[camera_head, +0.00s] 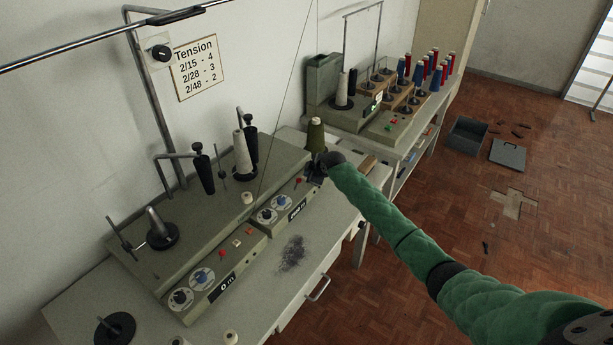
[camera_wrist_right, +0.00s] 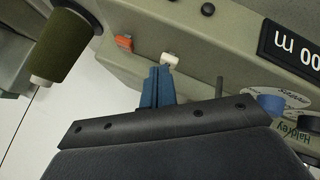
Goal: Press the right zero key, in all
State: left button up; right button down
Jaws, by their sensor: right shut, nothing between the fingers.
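The grey-green winding machine (camera_head: 205,235) stands on the bench with two counter panels. The right panel has a dark display (camera_head: 297,209), which also shows upside down in the wrist view (camera_wrist_right: 292,50). In the wrist view a small white key (camera_wrist_right: 171,59) and an orange-red key (camera_wrist_right: 124,42) sit on its front. My right gripper (camera_wrist_right: 159,72) is shut and empty, its blue fingertips right by the white key; I cannot tell whether they touch. In the head view my right gripper (camera_head: 313,178) partly hides this panel's far end. My left gripper is not in view.
An olive thread cone (camera_head: 316,135) stands close behind my right gripper. The left panel's display (camera_head: 222,287) reads 0 m. Grey fluff (camera_head: 292,253) lies on the bench in front. A second machine with several spools stands beyond.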

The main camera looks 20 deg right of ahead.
aim_at(305, 178)
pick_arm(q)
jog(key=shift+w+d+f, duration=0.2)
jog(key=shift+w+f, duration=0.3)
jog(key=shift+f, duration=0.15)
pick_arm(e)
jog(key=shift+f, duration=0.6)
jog(key=shift+w+a+r+p, duration=0.25)
jog(key=shift+a+r+p, duration=0.1)
jog(key=shift+r, duration=0.25)
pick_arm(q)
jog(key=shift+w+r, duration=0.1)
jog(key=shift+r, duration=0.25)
pick_arm(e)
jog(key=shift+a+r+p, duration=0.15)
jog(key=shift+r+p, duration=0.5)
jog(key=shift+r, duration=0.25)
jog(key=shift+w+r+p, duration=0.15)
jog(key=shift+r+p, duration=0.35)
jog(key=shift+r, duration=0.25)
jog(key=shift+r+p, duration=0.65)
jog(key=shift+r, duration=0.45)
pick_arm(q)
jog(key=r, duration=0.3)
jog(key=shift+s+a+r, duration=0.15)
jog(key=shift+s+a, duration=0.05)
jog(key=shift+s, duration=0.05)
pick_arm(e)
jog(key=shift+f, duration=0.1)
